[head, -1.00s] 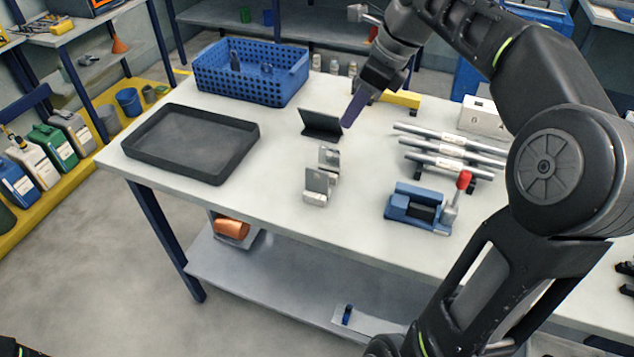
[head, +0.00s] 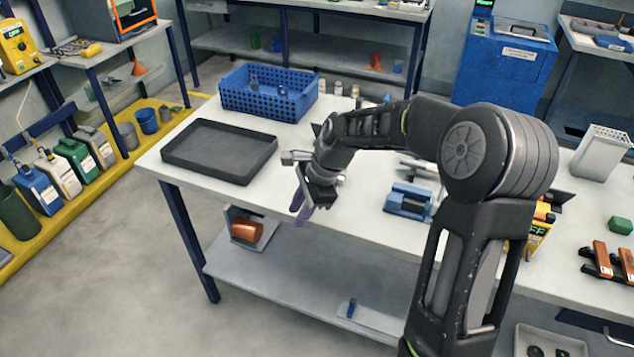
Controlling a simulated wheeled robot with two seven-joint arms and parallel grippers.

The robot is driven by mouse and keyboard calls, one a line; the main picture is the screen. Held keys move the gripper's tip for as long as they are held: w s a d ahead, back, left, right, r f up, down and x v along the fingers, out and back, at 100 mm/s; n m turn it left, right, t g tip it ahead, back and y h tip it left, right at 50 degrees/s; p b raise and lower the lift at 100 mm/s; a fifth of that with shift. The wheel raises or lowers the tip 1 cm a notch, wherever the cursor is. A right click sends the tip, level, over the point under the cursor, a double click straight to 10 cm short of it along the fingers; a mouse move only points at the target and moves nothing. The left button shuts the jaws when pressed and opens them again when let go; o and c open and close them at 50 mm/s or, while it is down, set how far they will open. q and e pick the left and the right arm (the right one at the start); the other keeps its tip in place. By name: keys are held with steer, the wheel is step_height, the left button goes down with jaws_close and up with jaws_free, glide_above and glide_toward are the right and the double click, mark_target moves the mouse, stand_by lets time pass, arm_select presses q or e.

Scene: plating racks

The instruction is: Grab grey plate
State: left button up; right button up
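My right gripper (head: 307,205) hangs over the front of the white worktable, fingers pointing down toward its front edge. A purple finger shows at its left side, but the gap between the fingers is not clear. The grey plate does not show now; my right wrist and gripper cover the spot where grey upright plates stood a second ago. I cannot tell whether the gripper touches or holds it. A sliver of the dark plate (head: 316,129) shows behind my wrist. My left gripper is not in view.
A black tray (head: 220,176) lies at the table's left, with a blue perforated basket (head: 269,112) behind it. A blue clamp fixture (head: 408,201) stands right of the gripper. An orange part (head: 246,230) sits on the lower shelf.

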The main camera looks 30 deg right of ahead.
steer(key=s+a+f+n+b, duration=0.1)
steer(key=s+a+f+n, duration=0.15)
steer(key=a+f, duration=0.4)
steer(key=s+a+f+n+g+b, duration=0.1)
steer(key=s+a+f+n+b, duration=0.2)
steer(key=f, duration=0.6)
steer(key=s+a+f+n, duration=0.2)
steer(key=a+f+n, duration=0.2)
steer(key=f, duration=0.4)
steer(key=s+a+f+n+b, duration=0.1)
steer(key=s+a+f+n, duration=0.3)
steer(key=s, duration=0.4)
steer(key=s+a+f+n+g+b, duration=0.1)
steer(key=s+a+f+n, duration=0.4)
steer(key=s+f, duration=0.2)
steer(key=shift+s+a+f+y+b, duration=0.15)
steer(key=shift+s+a+y+b, duration=0.15)
steer(key=shift+s+y, duration=0.15)
steer(key=shift+d, duration=0.1)
